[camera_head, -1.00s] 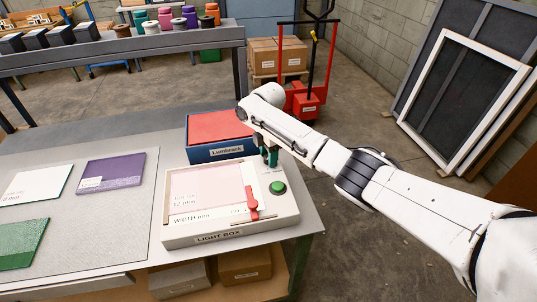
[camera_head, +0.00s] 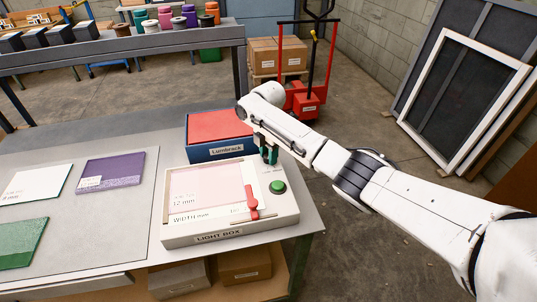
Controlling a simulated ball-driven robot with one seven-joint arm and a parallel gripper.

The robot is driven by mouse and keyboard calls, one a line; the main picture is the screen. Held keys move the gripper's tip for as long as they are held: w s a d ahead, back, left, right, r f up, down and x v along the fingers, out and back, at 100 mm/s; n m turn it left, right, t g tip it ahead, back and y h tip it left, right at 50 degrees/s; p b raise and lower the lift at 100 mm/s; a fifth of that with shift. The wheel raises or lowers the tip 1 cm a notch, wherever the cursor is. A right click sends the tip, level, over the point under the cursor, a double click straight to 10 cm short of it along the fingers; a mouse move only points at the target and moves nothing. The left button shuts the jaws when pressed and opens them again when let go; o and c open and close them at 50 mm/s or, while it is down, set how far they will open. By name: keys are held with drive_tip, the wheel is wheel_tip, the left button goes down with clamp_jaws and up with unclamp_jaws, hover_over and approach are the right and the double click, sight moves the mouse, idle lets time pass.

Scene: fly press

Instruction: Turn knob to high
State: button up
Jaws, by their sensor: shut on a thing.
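The light box (camera_head: 190,238) is a pale, low box near the right edge of the table, with a pinkish panel on top. A round green button (camera_head: 278,187) and a red slider (camera_head: 251,203) sit on its right side. My gripper (camera_head: 270,161) reaches down from above onto the back right corner of the light box, behind the green button. Its dark green fingers are shut on the knob there. The fingers hide the knob almost wholly, so its pointer and setting cannot be read.
A blue box with a red lid (camera_head: 218,127) stands close behind the light box. A purple sheet (camera_head: 110,170), a white sheet (camera_head: 37,184) and a green sheet (camera_head: 22,243) lie on the table at left. A red pallet truck (camera_head: 307,101) stands on the floor beyond.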

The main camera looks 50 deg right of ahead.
drive_tip(key=n+b, duration=0.1)
drive_tip(key=n, duration=0.4)
drive_tip(key=shift+r+n+b, duration=0.1)
drive_tip(key=shift+n+b, duration=0.25)
drive_tip(key=shift+n, duration=2.05)
drive_tip(key=o, duration=1)
drive_tip(key=shift+o, duration=0.2)
wheel_tip(320, 180, up, 11)
drive_tip(key=b, duration=0.1)
drive_tip(key=shift+f, duration=0.25)
